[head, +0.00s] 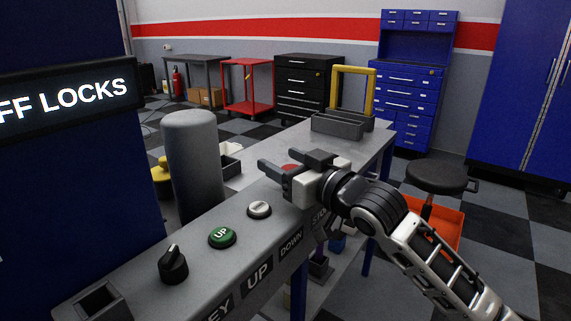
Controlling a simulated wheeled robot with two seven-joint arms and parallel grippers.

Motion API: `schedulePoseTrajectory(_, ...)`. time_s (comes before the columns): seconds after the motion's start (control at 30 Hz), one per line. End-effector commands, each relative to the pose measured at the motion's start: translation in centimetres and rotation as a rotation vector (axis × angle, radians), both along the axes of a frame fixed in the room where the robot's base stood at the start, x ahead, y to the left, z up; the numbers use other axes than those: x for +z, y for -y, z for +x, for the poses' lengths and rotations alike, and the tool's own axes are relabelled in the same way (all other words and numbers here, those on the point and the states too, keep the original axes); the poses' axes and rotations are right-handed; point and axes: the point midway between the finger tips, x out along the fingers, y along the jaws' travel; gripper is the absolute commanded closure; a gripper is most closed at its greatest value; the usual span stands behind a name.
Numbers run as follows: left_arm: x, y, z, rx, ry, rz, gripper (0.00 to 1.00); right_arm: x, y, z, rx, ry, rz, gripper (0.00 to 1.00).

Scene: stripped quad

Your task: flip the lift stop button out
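The red stop button (290,167) is on the grey control panel, at the far end of its row of controls. Only a small red part shows between the fingers of my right gripper (292,162). The gripper's two dark fingers are apart, one on each side of the red part. I cannot tell whether they touch the button, or whether it is pushed in or out. The label below, partly hidden by my arm, seems to read STOP. My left gripper is not in view.
The panel also carries a silver button (259,209), a green UP button (222,236) and a black knob (173,264). A grey cylinder (194,165) stands behind them. A grey tray (342,126) with a yellow frame (369,91) sits farther back. A stool (437,177) stands right.

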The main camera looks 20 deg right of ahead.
Motion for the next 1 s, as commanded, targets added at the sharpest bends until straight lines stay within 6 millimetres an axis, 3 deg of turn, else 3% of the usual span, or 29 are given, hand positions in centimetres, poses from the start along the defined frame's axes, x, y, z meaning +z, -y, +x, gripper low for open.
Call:
schedulePoseTrajectory(0.27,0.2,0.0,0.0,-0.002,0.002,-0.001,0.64,-0.3,0.0,-0.1,0.000,-0.007,-0.002,0.43)
schedulePoseTrajectory(0.43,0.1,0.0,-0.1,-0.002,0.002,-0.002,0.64,-0.5,0.7,-1.4,0.000,-0.009,-0.003,0.43)
schedulePoseTrajectory(1.0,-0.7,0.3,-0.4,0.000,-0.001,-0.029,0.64,-0.5,5.7,-12.5,0.002,-0.010,-0.005,0.43)
